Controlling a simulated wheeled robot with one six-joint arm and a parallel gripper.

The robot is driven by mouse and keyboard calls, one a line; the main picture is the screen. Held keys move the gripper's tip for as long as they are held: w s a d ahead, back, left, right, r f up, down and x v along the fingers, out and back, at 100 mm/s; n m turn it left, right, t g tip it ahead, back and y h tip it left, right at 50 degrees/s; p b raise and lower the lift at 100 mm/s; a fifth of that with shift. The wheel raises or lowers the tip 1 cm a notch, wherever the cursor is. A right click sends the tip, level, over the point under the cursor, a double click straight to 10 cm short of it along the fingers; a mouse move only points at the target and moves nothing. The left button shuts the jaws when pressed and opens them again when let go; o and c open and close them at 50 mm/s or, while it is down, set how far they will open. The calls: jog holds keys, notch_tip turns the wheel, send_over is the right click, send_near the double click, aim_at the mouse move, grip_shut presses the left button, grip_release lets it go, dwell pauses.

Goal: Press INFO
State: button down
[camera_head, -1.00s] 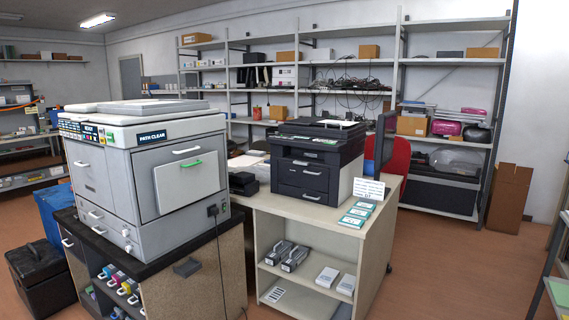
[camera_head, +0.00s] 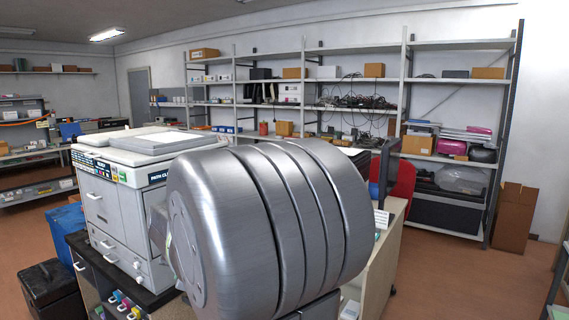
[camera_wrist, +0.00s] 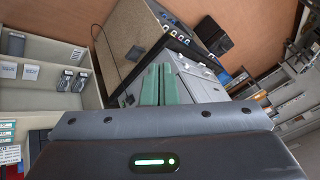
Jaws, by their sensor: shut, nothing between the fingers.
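The large grey-white copier (camera_head: 115,207) stands at left in the head view. Its dark control panel (camera_head: 92,163) with small coloured buttons (camera_head: 117,173) runs along its upper front edge. The button labels are too small to read, so I cannot tell which one is INFO. My arm hides the copier's right side and part of its "PATH CLEAR" label. In the wrist view my gripper (camera_wrist: 157,84) has two green fingers side by side, shut and empty. The grey copier body (camera_wrist: 200,82) shows beyond them. I cannot see the fingers touching anything.
A speckled cabinet (camera_wrist: 130,27) with coloured toner cartridges (camera_wrist: 168,20) is under the copier. A beige shelf unit (camera_wrist: 50,50) holds grey cartridges (camera_wrist: 72,80) and boxes. Metal shelving (camera_head: 403,100) lines the back wall. A cardboard box (camera_head: 514,212) stands at right.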

jog(key=a+r+y+p, duration=0.1)
jog(key=a+r, duration=0.4)
jog(key=a, duration=0.3)
jog(key=a+r+n+y+p, duration=0.1)
jog(key=a+r+p, duration=0.1)
jog(key=a+r, duration=0.3)
jog(key=a, duration=0.3)
jog(key=shift+w+r+y, duration=0.25)
jog(key=shift+w+y, duration=0.05)
jog(key=shift+w, duration=0.1)
